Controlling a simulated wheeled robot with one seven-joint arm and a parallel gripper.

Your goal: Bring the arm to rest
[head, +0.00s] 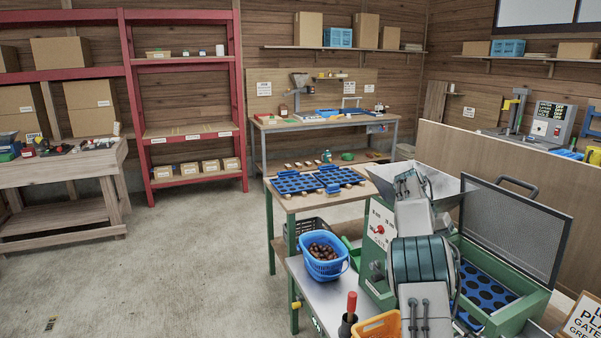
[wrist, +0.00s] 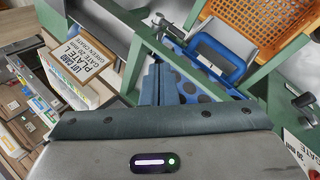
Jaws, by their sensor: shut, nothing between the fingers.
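My gripper (wrist: 153,80) shows in the wrist view with its two dark fingers together and nothing between them. Below them is a blue plate with round holes (wrist: 203,98) inside a green frame (wrist: 125,65); I cannot tell whether the fingers touch anything. In the head view my arm (head: 420,260) stands folded in front of the green machine (head: 515,313), and the gripper cannot be made out there. The machine's mesh lid (head: 515,225) stands open behind the arm, over a blue plate with holes (head: 487,290).
A blue basket of chestnuts (head: 323,262) stands on the metal bench left of the machine. A framed sign (head: 585,320) stands at right.

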